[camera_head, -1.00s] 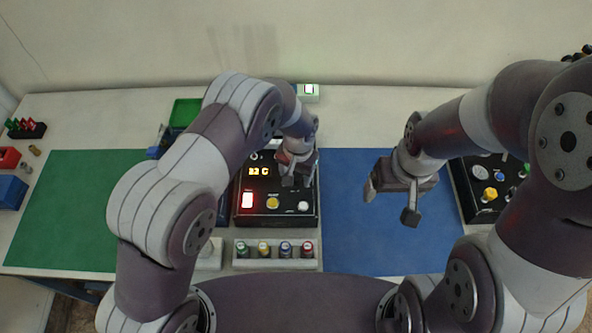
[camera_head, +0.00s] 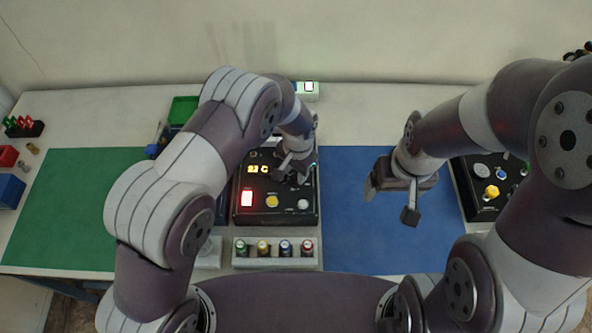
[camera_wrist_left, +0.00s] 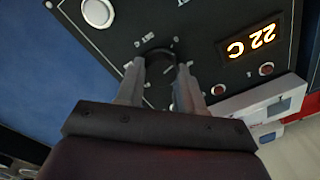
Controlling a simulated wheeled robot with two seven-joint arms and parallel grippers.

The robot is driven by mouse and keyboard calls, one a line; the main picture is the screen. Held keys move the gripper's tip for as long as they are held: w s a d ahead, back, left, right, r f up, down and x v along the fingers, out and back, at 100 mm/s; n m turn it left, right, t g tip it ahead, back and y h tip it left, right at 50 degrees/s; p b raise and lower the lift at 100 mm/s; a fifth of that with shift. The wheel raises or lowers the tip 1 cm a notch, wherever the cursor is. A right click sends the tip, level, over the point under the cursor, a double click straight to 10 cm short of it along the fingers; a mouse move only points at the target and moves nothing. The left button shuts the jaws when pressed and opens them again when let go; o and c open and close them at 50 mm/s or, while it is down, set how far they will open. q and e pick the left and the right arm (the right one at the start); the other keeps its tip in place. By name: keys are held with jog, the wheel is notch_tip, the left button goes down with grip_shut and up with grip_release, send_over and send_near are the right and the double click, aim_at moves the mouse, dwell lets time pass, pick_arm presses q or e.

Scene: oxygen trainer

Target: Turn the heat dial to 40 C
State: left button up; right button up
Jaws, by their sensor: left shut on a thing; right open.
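The black trainer box (camera_head: 290,217) stands in the middle of the table. Its lit orange display (camera_head: 258,169) reads in the low twenties C; the last digit is hard to tell. The display also shows in the left wrist view (camera_wrist_left: 252,40). My left gripper (camera_head: 294,174) is over the box's upper right part, shut on the dark heat dial (camera_wrist_left: 160,52), with a finger on either side of it. The fingers and wrist hide much of the dial and its scale. My right gripper (camera_head: 391,202) is open and empty above the blue mat.
A lit red switch (camera_head: 247,198), yellow button (camera_head: 271,201) and white knob (camera_head: 303,204) sit on the box front. A rack (camera_head: 275,263) with several coloured caps stands before it. Another black panel (camera_head: 484,205) is at right. The blue mat (camera_head: 355,245) is largely clear.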

aim_at(296, 176)
pick_arm(q)
jog(key=m, duration=0.4)
jog(key=shift+m+b, duration=0.3)
jog(key=shift+b, duration=0.1)
jog(key=shift+r+m, duration=0.1)
jog(key=shift+m, duration=1.9)
jog(key=o, duration=1)
jog(key=shift+s, duration=0.1)
jog(key=shift+o, duration=0.2)
jog(key=shift+r+b, duration=0.3)
jog(key=shift+b, duration=0.1)
notch_tip(296, 176, up, 12)
jog(key=b, duration=0.2)
jog(key=shift+s+b, duration=0.3)
